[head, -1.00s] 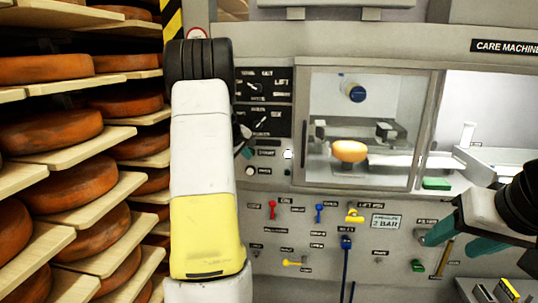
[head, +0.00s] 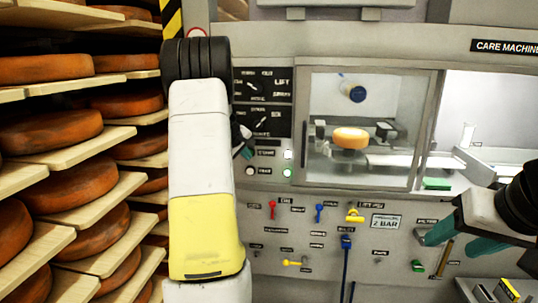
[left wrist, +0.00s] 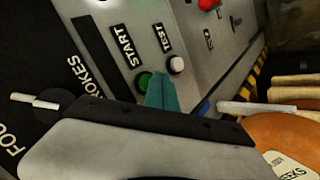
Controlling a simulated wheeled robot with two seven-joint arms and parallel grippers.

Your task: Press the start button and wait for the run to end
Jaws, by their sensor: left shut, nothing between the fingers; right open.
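The green start button (left wrist: 144,82) sits beside its START label in the left wrist view, with the white TEST button (left wrist: 175,64) next to it. My left gripper (left wrist: 163,92) is shut and empty; its teal tips lie at the start button's edge, and I cannot tell if they touch it. In the head view this gripper (head: 245,150) is at the control panel, partly behind my arm. Inside the machine's glazed chamber, an orange cheese wheel (head: 351,138) is raised under a blue round part (head: 354,93). My right gripper (head: 456,242) is open and empty at lower right.
Below are red, blue and yellow valve levers (head: 355,215) and a 2 BAR sign (head: 386,222). Shelves of cheese wheels (head: 50,130) fill the left side. A ledge with a green block (head: 436,184) is right of the chamber.

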